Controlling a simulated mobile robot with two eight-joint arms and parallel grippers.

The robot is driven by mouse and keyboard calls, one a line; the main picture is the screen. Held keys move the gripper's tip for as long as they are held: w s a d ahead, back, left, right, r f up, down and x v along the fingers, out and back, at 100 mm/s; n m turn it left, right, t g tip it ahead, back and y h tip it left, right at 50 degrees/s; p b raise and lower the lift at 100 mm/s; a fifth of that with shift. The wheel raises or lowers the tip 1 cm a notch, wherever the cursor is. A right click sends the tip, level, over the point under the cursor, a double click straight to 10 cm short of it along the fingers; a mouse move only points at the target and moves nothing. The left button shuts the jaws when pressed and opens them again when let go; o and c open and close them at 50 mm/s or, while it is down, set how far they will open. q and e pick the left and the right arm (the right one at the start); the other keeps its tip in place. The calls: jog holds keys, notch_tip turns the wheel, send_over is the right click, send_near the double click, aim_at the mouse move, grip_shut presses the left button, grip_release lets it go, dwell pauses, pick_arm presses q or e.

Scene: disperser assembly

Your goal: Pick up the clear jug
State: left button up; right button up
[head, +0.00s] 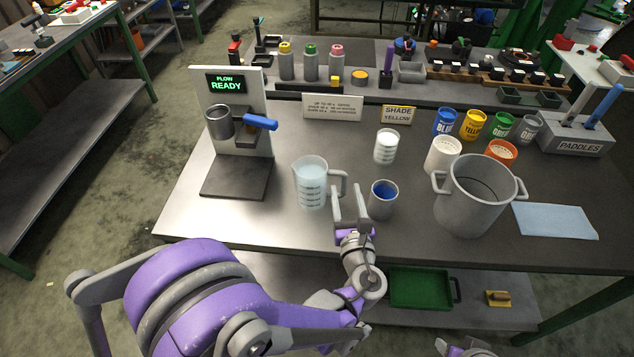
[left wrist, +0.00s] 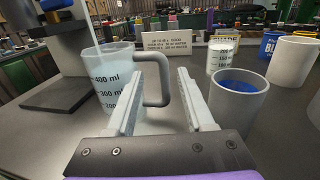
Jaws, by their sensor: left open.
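The clear jug (head: 311,183) stands upright on the table, with measuring marks on its front and its handle on the right. My left gripper (head: 349,202) is open and empty, just in front of the handle. In the left wrist view the jug (left wrist: 108,75) is at the left, and its handle (left wrist: 165,80) shows between and beyond the two fingers (left wrist: 160,95). I cannot tell whether the left finger touches the jug. Part of my right arm may show at the bottom edge of the head view, but its gripper is not seen.
A grey cup with blue inside (head: 382,199) stands close to the right of my left gripper. A large grey pot (head: 477,200) is further right. The flow stand (head: 238,150) with its dark base is left of the jug. A small clear beaker (head: 386,147) stands behind.

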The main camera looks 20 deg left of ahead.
pick_arm(q)
jog(key=x, duration=0.5)
jog(key=p+x, duration=0.1)
jog(key=x, duration=0.2)
jog(key=shift+w+d+f, duration=0.15)
jog(key=shift+w, duration=0.25)
jog(key=shift+s, duration=0.1)
grip_shut()
dwell(0.9)
